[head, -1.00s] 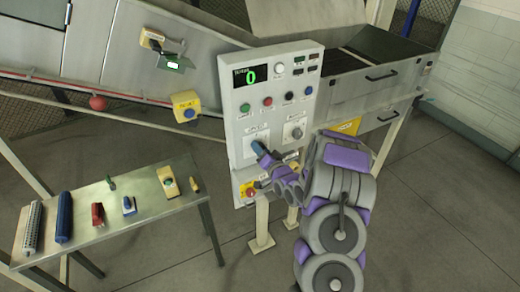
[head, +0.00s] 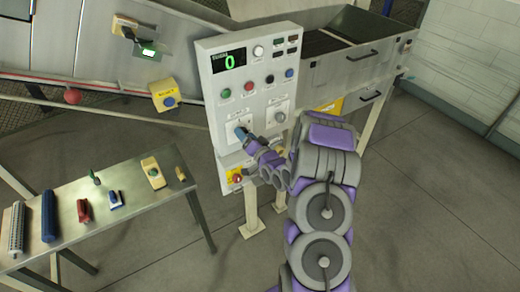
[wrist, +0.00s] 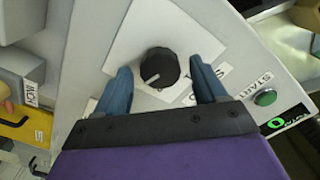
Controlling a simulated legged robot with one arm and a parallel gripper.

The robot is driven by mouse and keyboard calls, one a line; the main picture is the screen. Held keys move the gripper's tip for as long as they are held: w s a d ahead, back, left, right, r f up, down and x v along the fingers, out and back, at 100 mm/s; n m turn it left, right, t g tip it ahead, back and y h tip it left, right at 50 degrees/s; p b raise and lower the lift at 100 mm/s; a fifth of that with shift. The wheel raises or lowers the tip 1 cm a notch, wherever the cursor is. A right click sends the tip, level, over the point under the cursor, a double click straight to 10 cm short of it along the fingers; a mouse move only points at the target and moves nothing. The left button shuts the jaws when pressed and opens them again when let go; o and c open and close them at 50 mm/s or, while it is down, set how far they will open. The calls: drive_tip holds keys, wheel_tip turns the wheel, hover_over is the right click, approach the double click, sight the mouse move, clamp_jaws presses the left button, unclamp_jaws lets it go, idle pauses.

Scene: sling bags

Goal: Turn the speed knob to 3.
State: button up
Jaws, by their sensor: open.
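The control panel (head: 251,77) stands upright, its display (head: 228,62) reading a green 0. In the wrist view, a black round knob (wrist: 160,66) with a white pointer line sits on a white plate. The pointer aims to the lower left of that picture. Part of a label, seemingly "SPEED", shows beside it. My gripper (wrist: 162,79) is open, with one blue finger on each side of the knob; contact cannot be told. In the head view my gripper (head: 241,133) is at the panel's lower left plate and hides the knob there.
A grey knob (head: 280,117) is on the plate to the right. Several coloured buttons, including a green one (head: 225,94), sit above. A yellow box with a red button (head: 237,178) is below. A table (head: 130,222) with small items stands at left.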

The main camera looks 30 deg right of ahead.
drive_tip(key=s+d+p, duration=0.1)
drive_tip(key=s+p, duration=0.3)
drive_tip(key=s, duration=1.2)
drive_tip(key=shift+s+p, duration=0.15)
drive_tip(key=shift+p, duration=0.15)
drive_tip(key=shift+d+f, duration=0.1)
